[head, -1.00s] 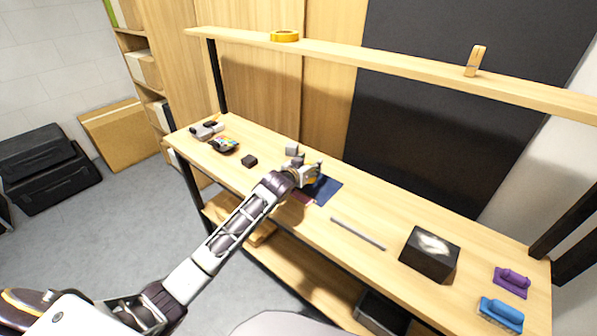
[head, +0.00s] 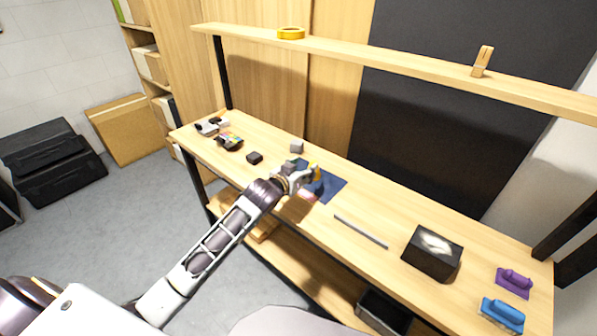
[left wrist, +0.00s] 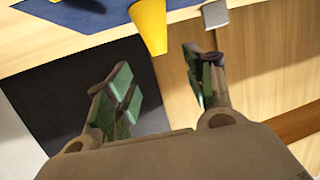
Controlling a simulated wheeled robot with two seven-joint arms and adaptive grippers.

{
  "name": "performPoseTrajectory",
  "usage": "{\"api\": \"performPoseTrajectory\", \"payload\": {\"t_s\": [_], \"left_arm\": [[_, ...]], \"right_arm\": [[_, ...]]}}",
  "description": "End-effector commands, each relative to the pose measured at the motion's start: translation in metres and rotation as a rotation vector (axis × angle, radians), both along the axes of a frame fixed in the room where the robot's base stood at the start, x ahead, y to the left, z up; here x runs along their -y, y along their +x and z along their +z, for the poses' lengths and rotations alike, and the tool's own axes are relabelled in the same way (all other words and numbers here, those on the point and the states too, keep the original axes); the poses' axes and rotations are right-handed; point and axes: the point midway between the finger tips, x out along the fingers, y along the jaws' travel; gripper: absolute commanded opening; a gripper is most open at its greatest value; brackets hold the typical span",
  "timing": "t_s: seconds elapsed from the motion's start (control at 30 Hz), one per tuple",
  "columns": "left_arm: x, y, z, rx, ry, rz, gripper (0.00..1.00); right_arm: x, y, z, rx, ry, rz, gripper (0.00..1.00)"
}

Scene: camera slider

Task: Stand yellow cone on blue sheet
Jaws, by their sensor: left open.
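The yellow cone (head: 315,170) stands upright on the dark blue sheet (head: 330,186), towards the sheet's left side. In the left wrist view, the cone (left wrist: 151,25) has its narrow end pointing down the picture, and the blue sheet (left wrist: 85,14) is around its wide end. My left gripper (head: 302,175) is just left of the cone in the head view. Its green-padded fingers (left wrist: 160,85) are apart with nothing between them, and the cone is beyond them. The cone's base is partly cut off in the wrist view. My right gripper is not in view.
A grey block (head: 296,147) stands behind the gripper. A dark block (head: 255,158) lies to the left. A grey bar (head: 361,231) and a black box (head: 432,253) are to the right. The shelf (head: 400,59) runs above the bench.

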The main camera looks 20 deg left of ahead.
Motion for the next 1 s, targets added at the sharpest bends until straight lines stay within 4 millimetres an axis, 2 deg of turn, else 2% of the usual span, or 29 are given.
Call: {"api": "performPoseTrajectory", "payload": {"t_s": [0.33,1.0], "left_arm": [[-0.004,-0.022,0.007,0.0,-0.001,0.0,0.53],[-0.004,-0.025,0.008,0.0,-0.001,0.0,0.53]], "right_arm": [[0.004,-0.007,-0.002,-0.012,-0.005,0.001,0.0],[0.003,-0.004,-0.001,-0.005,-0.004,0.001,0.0]]}}
